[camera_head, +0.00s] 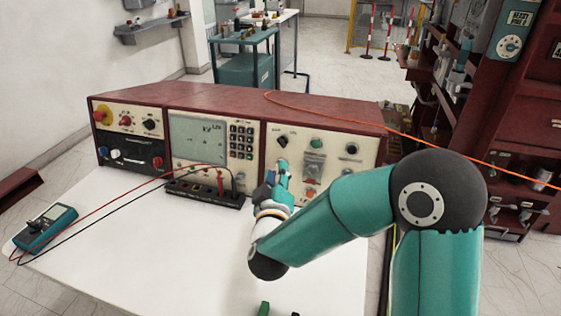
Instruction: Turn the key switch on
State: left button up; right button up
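A long dark red console (218,101) with cream control panels stands at the back of the white table. Its right panel (338,165) carries a tilted dark switch (282,141) at upper left, a green knob (316,143) and a dark round knob (352,149). These are too small to tell for certain which is the key switch. My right gripper (283,168) points up at this panel, just below the tilted dark switch. It covers the panel's lower left. I cannot tell whether it touches the panel or how its fingers stand. My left gripper is not in view.
A black terminal block (204,193) sits before the console, with red and black leads running to a teal multimeter (45,227) at the table's left. An orange cable (440,145) crosses at right. A small green object (264,308) shows at the bottom edge. The white tabletop (150,255) is mostly clear.

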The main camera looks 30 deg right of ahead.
aim_at(280, 140)
pick_arm(q)
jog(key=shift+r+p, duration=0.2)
jog(key=shift+p, duration=0.5)
pick_arm(e)
jog(key=x, duration=0.5)
jog(key=f+x, duration=0.1)
jog(key=x, duration=1.1)
jog(key=shift+a+f, duration=0.1)
jog(key=shift+f, duration=0.3)
